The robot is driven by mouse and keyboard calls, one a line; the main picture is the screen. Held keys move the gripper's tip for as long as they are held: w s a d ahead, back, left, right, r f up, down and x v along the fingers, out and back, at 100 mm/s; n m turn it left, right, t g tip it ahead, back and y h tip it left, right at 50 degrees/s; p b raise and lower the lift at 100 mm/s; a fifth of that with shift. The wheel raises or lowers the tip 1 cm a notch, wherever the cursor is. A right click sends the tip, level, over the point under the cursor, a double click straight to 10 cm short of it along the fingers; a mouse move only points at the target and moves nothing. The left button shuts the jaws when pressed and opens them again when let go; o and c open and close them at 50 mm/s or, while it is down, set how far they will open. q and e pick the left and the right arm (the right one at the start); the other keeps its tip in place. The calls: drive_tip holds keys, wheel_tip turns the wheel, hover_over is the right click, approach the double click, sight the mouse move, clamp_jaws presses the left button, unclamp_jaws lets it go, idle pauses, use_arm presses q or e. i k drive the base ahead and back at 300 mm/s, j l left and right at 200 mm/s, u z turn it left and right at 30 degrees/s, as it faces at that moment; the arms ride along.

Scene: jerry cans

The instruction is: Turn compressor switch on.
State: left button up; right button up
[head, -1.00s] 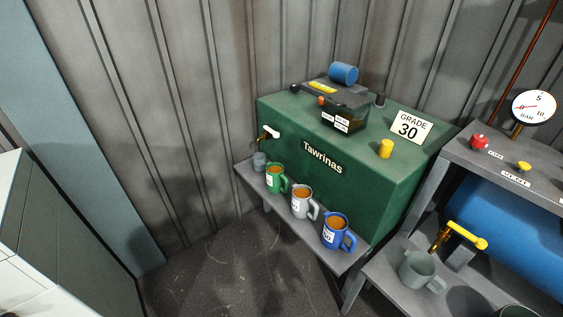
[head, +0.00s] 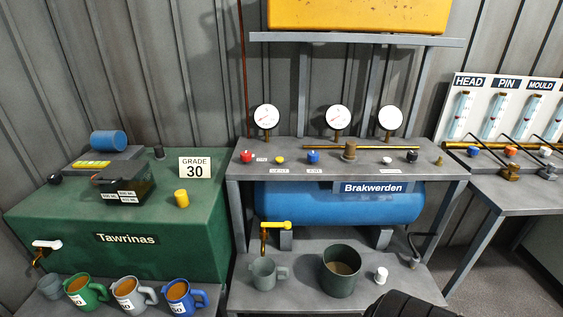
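A blue horizontal tank (head: 300,205) marked "Brakwerden" lies under the top shelf of the grey metal bench; it looks like the compressor. On the shelf above it sit a red knob (head: 246,157), a yellow knob (head: 280,160), a blue knob (head: 313,157), a white knob (head: 387,160) and a black knob (head: 412,156). Small labels by some knobs are too small to read, so I cannot tell which is the compressor switch or how it is set.
Three round gauges (head: 338,118) stand behind the knobs. Another bench (head: 510,196) stands right.

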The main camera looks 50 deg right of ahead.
sight(245, 156)
drive_tip(key=z, duration=1.45)
